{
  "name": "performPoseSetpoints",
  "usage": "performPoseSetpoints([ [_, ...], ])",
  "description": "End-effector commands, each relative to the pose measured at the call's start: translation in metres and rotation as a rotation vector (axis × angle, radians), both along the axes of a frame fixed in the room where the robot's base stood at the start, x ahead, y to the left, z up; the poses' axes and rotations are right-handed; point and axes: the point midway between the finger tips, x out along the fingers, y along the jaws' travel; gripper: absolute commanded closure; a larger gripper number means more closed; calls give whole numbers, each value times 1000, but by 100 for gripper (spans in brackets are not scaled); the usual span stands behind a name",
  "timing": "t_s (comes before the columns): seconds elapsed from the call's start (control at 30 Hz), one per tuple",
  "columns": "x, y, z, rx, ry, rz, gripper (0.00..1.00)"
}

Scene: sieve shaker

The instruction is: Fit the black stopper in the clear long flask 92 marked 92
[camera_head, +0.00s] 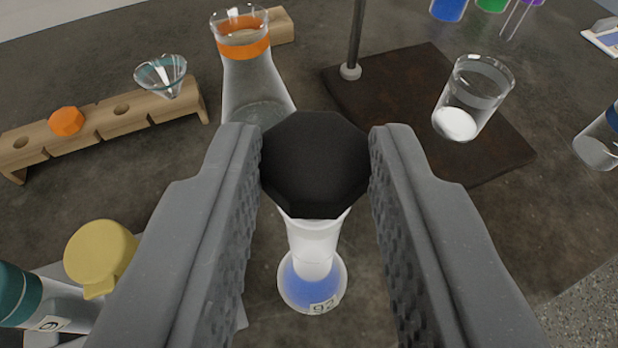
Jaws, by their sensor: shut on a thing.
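The black stopper (315,165) is an eight-sided cap, held between the two fingers of my gripper (315,162). My gripper is shut on it. The clear long flask 92 (313,270) stands below the stopper, with blue contents at its bottom and a label reading 92. Its white-looking neck shows just under the stopper. The stopper hides the flask's mouth, so I cannot tell whether it is seated in the neck or just above it.
A conical flask with an orange band (258,85) stands close behind the stopper. A wooden rack (100,125) holds a funnel (163,75) and an orange stopper (66,121). A beaker (472,97) stands on a dark stand base (440,65). A yellow-capped bottle (98,252) is at lower left.

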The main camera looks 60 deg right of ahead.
Motion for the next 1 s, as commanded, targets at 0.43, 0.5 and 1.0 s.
performPoseSetpoints([
  [0.43, 0, 0, 0, 0, 0, 0, 47],
  [0.5, 0, 0, 0, 0, 0, 0, 47],
  [1.0, 0, 0, 12, 1, 1, 0, 47],
])
